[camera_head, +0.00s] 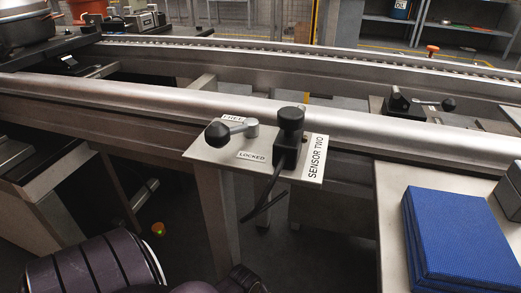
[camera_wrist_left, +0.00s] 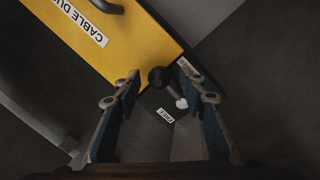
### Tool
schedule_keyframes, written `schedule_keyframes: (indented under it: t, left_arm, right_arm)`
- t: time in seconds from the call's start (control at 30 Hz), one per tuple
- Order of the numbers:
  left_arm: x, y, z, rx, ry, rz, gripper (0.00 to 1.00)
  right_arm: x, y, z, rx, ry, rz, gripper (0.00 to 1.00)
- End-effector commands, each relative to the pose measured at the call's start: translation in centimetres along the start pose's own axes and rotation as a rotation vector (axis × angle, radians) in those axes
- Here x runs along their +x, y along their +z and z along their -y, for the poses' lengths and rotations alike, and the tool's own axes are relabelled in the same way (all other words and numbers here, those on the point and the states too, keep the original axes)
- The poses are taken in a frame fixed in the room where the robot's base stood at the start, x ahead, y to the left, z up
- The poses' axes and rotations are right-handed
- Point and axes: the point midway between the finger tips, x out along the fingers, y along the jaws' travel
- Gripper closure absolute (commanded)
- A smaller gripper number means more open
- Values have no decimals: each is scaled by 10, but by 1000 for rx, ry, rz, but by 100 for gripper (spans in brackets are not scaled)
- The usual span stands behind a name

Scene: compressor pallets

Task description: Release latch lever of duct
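In the left wrist view, a yellow box (camera_wrist_left: 132,45) carries a label (camera_wrist_left: 80,22) reading "CABLE DU…", its end cut off. Beside its lower edge is a dark plate with the latch lever: a black knob (camera_wrist_left: 157,76) and a short arm running to a pale end (camera_wrist_left: 181,103). A "FREE" label (camera_wrist_left: 165,116) lies below the lever. A second label (camera_wrist_left: 187,67) is partly hidden by the right finger. My left gripper (camera_wrist_left: 159,71) is open, its fingers on either side of the knob with gaps visible. My right gripper is not in view.
In the head view, a "SENSOR TWO" plate (camera_head: 225,162) holds another lever (camera_head: 230,129) and a black sensor (camera_head: 290,135) beside the metal conveyor rail (camera_head: 230,108). A blue pad (camera_head: 465,235) lies on a table at right. Shelves (camera_head: 460,30) stand behind.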

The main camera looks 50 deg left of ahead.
Motion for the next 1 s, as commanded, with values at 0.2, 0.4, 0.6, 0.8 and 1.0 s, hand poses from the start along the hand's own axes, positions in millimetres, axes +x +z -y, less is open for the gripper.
schedule_keyframes:
  t: [0.2,0.4,0.6,0.8,1.0]
  left_arm:
    - [1,0,0,0,0,0,62]
    - [1,0,0,0,0,0,75]
    - [1,0,0,1,0,0,97]
    - [1,0,0,1,1,-1,100]
    - [1,0,-3,-3,1,-2,100]
  right_arm:
    - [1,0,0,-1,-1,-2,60]
    - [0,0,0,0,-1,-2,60]
    - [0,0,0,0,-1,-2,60]
    - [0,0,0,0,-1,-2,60]
    - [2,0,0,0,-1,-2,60]
